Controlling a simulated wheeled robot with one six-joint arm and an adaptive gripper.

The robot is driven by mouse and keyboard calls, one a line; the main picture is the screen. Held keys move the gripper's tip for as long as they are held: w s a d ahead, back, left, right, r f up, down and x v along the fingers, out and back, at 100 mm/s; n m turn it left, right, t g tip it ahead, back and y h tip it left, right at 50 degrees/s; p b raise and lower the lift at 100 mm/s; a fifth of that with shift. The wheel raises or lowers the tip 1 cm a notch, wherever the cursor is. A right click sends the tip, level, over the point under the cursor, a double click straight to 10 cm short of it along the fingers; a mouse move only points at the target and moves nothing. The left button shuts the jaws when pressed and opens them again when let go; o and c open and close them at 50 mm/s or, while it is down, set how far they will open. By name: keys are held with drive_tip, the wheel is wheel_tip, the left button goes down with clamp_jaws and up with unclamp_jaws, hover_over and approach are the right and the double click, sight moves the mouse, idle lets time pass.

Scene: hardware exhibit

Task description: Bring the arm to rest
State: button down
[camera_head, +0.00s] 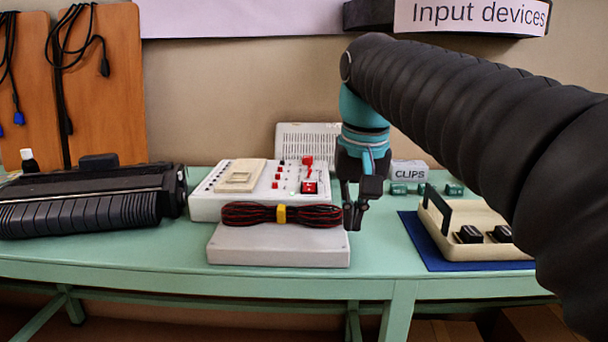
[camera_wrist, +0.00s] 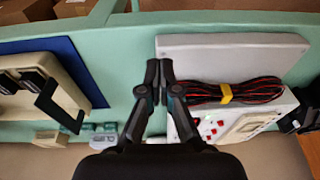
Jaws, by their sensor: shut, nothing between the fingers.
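My gripper (camera_head: 357,216) hangs down over the green table (camera_head: 180,275), just right of a grey box with a cable bundle on it. In the wrist view my gripper (camera_wrist: 159,66) shows with its two fingertips together and nothing between them. My arm, in a black ribbed sleeve, reaches in from the right of the head view. The gripper looks close to the right edge of the grey box (camera_head: 280,246); I cannot tell whether they touch.
A red-black cable bundle (camera_head: 282,214) lies on the grey box, before a white control panel (camera_head: 205,205). A black printer-like device (camera_head: 85,205) stands left. A beige device (camera_head: 470,245) sits on a blue mat (camera_head: 432,262) at right. Small green clips (camera_head: 454,189) lie behind.

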drive_tip(key=s+d+f+t, duration=0.1)
drive_tip(key=s+d+f, duration=0.3)
drive_tip(key=s+f, duration=0.3)
drive_tip(key=s+d+f+t, duration=0.2)
drive_tip(key=s+d+f, duration=0.2)
drive_tip(key=s+f, duration=0.4)
wheel_tip(320, 180, down, 5)
drive_tip(key=shift+r+t, duration=0.1)
drive_tip(key=shift+t, duration=0.2)
drive_tip(key=shift+s, duration=0.1)
